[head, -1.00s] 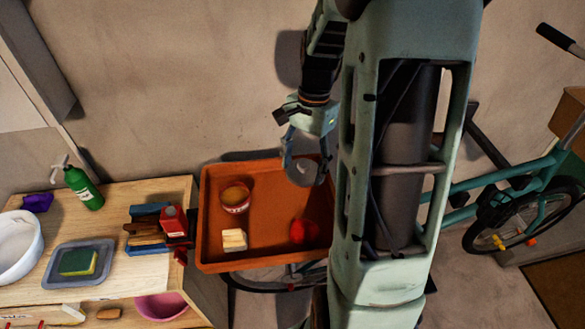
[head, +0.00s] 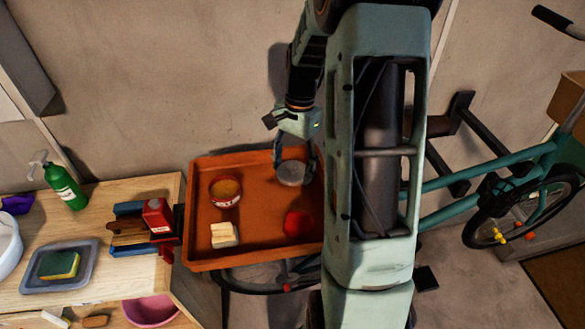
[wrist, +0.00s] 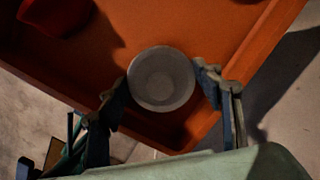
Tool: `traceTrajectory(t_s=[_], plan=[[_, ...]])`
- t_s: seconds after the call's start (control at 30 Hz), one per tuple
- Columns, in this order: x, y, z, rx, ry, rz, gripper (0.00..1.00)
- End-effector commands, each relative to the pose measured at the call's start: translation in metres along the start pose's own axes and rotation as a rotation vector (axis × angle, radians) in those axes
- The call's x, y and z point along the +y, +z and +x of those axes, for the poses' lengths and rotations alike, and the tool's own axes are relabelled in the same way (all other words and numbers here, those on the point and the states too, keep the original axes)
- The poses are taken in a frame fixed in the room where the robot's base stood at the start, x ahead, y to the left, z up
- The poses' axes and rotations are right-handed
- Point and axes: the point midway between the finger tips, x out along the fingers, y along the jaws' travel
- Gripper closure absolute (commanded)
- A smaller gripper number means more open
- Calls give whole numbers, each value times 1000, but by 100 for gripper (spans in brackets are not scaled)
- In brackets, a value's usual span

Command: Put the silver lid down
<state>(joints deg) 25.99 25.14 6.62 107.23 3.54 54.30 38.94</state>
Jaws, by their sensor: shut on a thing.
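The silver lid (head: 291,174) is a round grey disc at the upper right of the orange tray (head: 255,255). My gripper (head: 297,160) is shut on the lid, with one finger on each side of its rim. In the wrist view the lid (wrist: 161,79) shows its round face between the fingertips, over the tray's corner beside the rim. I cannot tell whether it touches the tray floor.
In the tray are a red-rimmed round tin (head: 225,191), a pale block (head: 224,235) and a red round thing (head: 299,223). Clear floor lies between them. A wooden bench (head: 110,270) with a green bottle (head: 63,186) stands left; a bicycle (head: 505,200) stands right.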

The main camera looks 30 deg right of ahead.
Motion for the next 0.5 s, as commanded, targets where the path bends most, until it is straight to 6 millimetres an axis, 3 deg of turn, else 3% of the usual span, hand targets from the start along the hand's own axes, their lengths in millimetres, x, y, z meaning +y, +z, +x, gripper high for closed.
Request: traceTrajectory(t_s=[0.17, 0.2, 0.33, 0.5], plan=[[0, -1, 4, 0, 0, 1, 54], [0, -1, 4, 0, 0, 1, 38], [0, -1, 3, 0, 0, 1, 24], [0, -1, 3, 0, 0, 1, 23]])
